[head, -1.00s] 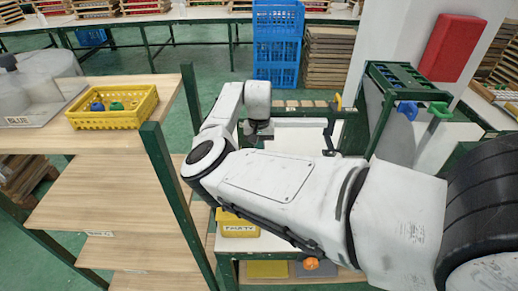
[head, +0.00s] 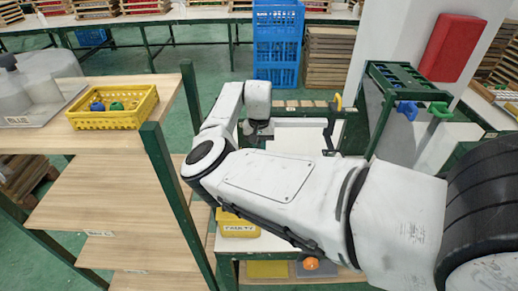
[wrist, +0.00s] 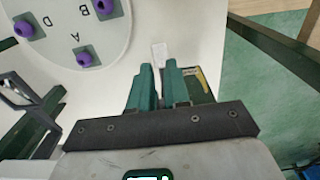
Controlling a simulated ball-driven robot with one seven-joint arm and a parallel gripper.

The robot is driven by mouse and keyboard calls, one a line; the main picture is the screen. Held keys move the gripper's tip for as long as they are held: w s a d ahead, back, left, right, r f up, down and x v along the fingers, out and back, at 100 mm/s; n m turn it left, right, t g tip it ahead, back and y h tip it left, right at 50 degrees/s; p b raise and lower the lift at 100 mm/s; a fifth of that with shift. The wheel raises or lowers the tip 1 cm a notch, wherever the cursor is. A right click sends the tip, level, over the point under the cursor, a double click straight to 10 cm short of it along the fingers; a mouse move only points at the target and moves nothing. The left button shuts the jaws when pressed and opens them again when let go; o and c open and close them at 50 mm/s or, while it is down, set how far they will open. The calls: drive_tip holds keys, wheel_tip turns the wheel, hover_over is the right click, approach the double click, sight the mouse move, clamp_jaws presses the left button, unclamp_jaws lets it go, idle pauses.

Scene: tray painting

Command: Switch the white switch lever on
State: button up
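In the wrist view, a small white upright piece (wrist: 159,54), which looks like the white switch lever, stands just beyond my fingertips on a pale surface. It lies roughly in line with the gap between my fingers. My gripper (wrist: 159,68) has two teal fingers standing a little apart, with nothing seen held between them. I cannot tell whether a finger touches the lever, or which way the lever is set. In the head view my gripper (head: 261,132) is small and dark over the far part of the work table, and the lever cannot be made out.
In the wrist view, a round white plate (wrist: 75,20) with purple knobs and letters lies at upper left. A dark green part with a yellow strip (wrist: 203,82) sits right of my fingers. In the head view, a yellow basket (head: 116,108) stands on the left shelf.

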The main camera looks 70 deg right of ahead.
drive_tip(key=o, duration=0.6)
drive_tip(key=shift+c, duration=0.2)
wheel_tip(320, 180, up, 11)
drive_tip(key=b, duration=0.1)
drive_tip(key=shift+b, duration=0.4)
drive_tip(key=shift+f, duration=0.1)
